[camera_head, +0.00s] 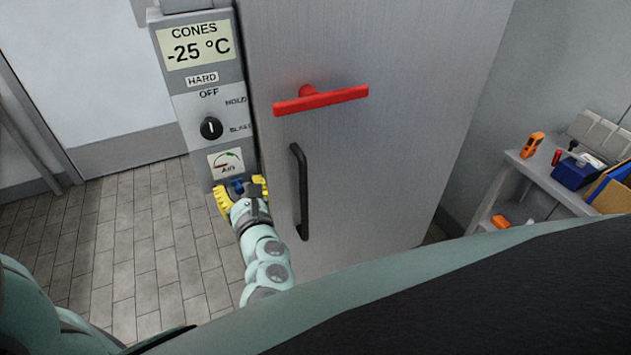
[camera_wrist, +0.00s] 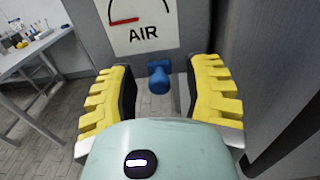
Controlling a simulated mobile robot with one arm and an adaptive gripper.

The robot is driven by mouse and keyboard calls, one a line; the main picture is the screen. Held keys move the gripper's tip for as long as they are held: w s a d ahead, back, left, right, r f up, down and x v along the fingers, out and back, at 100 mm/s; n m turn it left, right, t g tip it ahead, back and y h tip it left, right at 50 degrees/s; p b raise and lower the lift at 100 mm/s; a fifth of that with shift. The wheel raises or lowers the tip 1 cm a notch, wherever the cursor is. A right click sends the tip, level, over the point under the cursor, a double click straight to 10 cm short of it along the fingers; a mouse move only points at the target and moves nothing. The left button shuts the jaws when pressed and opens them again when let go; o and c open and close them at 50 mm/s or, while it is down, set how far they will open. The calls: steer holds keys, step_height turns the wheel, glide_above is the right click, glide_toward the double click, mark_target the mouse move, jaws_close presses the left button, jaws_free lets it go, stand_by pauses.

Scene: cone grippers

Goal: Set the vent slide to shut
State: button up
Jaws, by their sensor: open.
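A blue knob (camera_wrist: 159,78), which appears to be the vent slide's handle, sits below the AIR dial label (camera_wrist: 140,22) on the grey control panel. My gripper (camera_head: 241,192) has yellow toothed fingers and is open at the panel's lower end. In the wrist view my gripper (camera_wrist: 161,82) has one finger on each side of the knob, with gaps, apparently touching neither. The slide's track is mostly hidden.
Above are a black rotary knob (camera_head: 211,128) and a CONES display reading -25 °C (camera_head: 198,46). To the right, the steel door (camera_head: 400,60) carries a red bar (camera_head: 320,99) and a black handle (camera_head: 300,190) close to my arm. A side table (camera_head: 545,170) holds tools.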

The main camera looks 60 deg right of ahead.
steer(key=shift+s, duration=0.1)
steer(key=v, duration=1.2)
steer(key=shift+d, duration=0.1)
